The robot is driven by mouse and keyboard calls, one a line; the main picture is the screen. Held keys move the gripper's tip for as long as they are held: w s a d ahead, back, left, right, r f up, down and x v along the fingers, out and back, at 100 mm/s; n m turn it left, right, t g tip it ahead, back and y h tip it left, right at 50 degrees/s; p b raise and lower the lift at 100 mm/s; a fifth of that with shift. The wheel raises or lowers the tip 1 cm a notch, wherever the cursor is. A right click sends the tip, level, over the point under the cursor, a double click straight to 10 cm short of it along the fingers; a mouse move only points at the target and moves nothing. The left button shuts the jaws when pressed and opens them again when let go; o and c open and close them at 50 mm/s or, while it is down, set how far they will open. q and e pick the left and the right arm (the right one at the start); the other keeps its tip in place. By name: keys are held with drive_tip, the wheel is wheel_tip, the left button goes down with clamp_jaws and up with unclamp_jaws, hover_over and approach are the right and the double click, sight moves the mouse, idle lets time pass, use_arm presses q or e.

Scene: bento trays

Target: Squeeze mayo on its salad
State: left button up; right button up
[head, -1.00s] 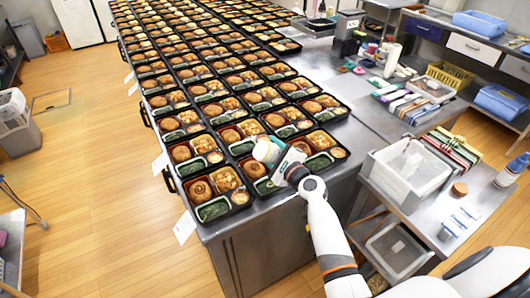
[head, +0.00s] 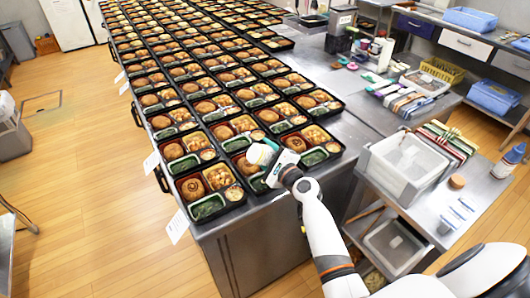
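Bento trays stand in long rows on the steel table. The nearest tray (head: 180,187) at the front corner holds a round brown piece, a yellow-orange dish, a small cup and green salad (head: 208,206) in its front compartment. My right gripper (head: 272,164) reaches in from the lower right over the front edge of the rows. It appears shut on a white mayo bottle (head: 261,154), tilted with its rounded end toward the camera. The bottle's nozzle is hidden. Bottle and gripper cover part of the tray next to the corner one. My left gripper is not in view.
A side table at right holds a white bin (head: 373,165), a brown-lidded jar (head: 457,181) and a white bottle with a blue cap (head: 514,152). Utensils and a yellow basket (head: 441,71) lie farther back. The wooden floor at left is mostly clear.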

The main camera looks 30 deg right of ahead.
drive_tip(key=shift+w, duration=0.1)
drive_tip(key=shift+c, duration=1)
drive_tip(key=shift+w, duration=0.35)
drive_tip(key=shift+s, duration=0.2)
drive_tip(key=shift+s, duration=0.65)
drive_tip(key=o, duration=0.4)
drive_tip(key=shift+r, duration=0.15)
